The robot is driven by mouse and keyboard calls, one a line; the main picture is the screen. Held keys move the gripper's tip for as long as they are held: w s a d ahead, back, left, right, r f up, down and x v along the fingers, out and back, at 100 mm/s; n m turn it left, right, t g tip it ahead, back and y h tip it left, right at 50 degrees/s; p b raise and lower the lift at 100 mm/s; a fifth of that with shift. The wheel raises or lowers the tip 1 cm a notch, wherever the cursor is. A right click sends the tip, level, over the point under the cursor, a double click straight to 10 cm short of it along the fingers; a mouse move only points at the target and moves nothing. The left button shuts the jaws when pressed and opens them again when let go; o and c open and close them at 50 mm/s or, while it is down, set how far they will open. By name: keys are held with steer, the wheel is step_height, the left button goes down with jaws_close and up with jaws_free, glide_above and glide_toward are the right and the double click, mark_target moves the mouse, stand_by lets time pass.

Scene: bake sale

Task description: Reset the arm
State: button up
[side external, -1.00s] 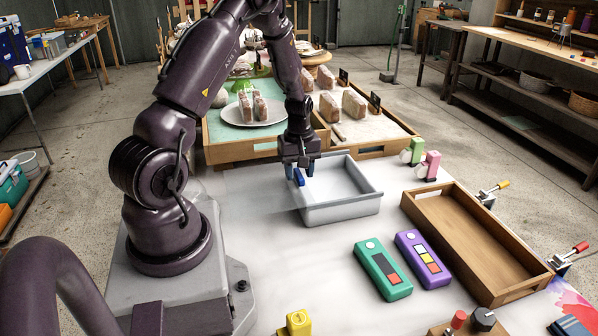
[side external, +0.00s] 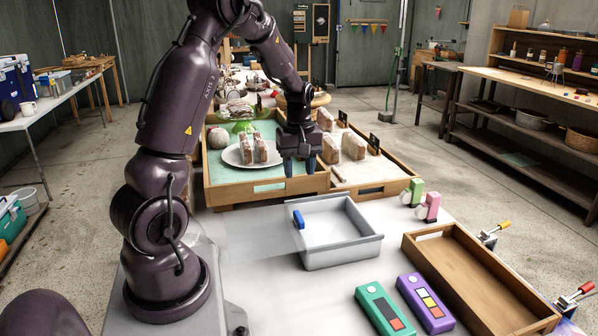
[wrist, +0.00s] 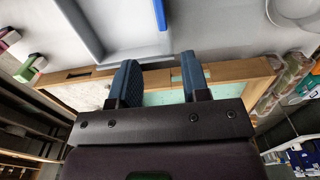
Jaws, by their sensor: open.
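My gripper (side external: 301,168) hangs fingers down in the side view, in front of the near side of the wooden display trays and above the level of the grey bin (side external: 345,252). In the wrist view its two blue fingers (wrist: 160,78) stand apart with nothing between them. The grey bin is behind and to the right of my arm's base and looks empty. A small blue piece (side external: 298,219) sits at its left rim, apart from my gripper. The bin (wrist: 90,30) and the blue piece (wrist: 159,14) also show in the wrist view.
A tray (side external: 265,187) holds a plate (side external: 235,156) with wrapped loaves; another tray (side external: 390,182) holds more loaves. An empty wooden tray (side external: 465,270) and green (side external: 377,302) and purple (side external: 420,290) boxes lie at right. Pink (side external: 428,207) and green (side external: 413,190) clamps stand near the bin.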

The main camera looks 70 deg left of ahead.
steer(key=s+d+r+m+t, duration=0.2)
steer(key=d+r+m, duration=0.3)
steer(key=d, duration=0.4)
steer(key=s+d+r+m+t, duration=0.1)
steer(key=s+d+r+m, duration=0.2)
steer(key=d+r+m, duration=0.2)
steer(key=s+d+r+m+t, duration=0.2)
steer(key=d+r+m, duration=0.3)
steer(key=d+m, duration=0.3)
steer(key=s+d, duration=0.1)
steer(key=d, duration=0.3)
steer(key=shift+s+d+t, duration=0.2)
steer(key=shift+d+t, duration=0.1)
steer(key=shift+d, duration=0.1)
